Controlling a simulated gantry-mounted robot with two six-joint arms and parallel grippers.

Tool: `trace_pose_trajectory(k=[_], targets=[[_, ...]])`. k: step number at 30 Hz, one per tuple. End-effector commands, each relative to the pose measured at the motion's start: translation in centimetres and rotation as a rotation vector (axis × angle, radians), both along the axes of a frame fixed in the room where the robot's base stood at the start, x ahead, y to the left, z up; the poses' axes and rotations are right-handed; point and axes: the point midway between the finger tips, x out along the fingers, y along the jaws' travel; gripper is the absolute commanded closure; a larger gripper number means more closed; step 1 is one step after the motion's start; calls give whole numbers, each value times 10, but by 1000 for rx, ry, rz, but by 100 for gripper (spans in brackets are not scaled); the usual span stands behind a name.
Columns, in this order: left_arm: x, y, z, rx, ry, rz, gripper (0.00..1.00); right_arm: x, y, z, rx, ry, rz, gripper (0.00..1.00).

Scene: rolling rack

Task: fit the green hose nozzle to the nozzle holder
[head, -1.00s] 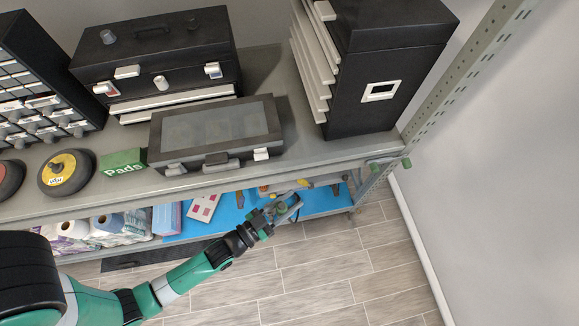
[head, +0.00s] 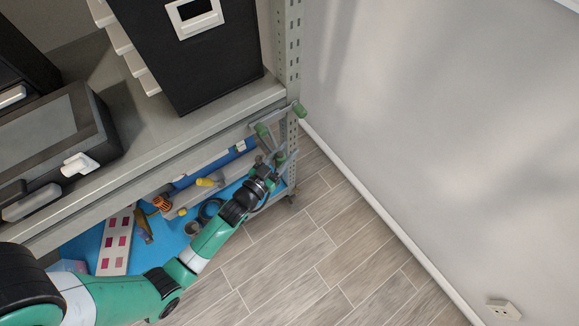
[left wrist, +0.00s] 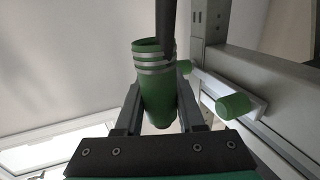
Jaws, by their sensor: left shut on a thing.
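The green hose nozzle (left wrist: 157,95), with pale bands near its wide open end, is between the fingers of my left gripper (left wrist: 157,82) in the left wrist view. The gripper is shut on it. A dark bar crosses in front of the nozzle's end. In the head view the left gripper (head: 270,167) is beside the rack's right front corner, just below a grey bracket with green ends (head: 299,110), seemingly the nozzle holder. Its green ends also show right of the nozzle in the left wrist view (left wrist: 234,105). The nozzle appears apart from them. My right gripper is out of view.
A perforated rack post (head: 293,50) stands right behind the bracket. The upper shelf edge (head: 160,150) overhangs a blue lower shelf (head: 85,250) with several tools. A black drawer box (head: 200,60) stands above.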

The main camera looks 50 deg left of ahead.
Motion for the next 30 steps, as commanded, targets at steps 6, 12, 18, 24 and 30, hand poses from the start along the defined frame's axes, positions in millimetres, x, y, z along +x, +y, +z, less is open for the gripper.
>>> trace_pose_trajectory(k=[6,12,18,24,30], targets=[[23,58,-83,4,-1,112,100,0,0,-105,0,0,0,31],[34,115,-136,5,-1,222,100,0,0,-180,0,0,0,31],[37,174,-183,7,-9,341,100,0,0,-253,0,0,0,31],[32,218,-206,7,-15,431,100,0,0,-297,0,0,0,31],[29,232,-207,5,-18,463,100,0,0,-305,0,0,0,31]])
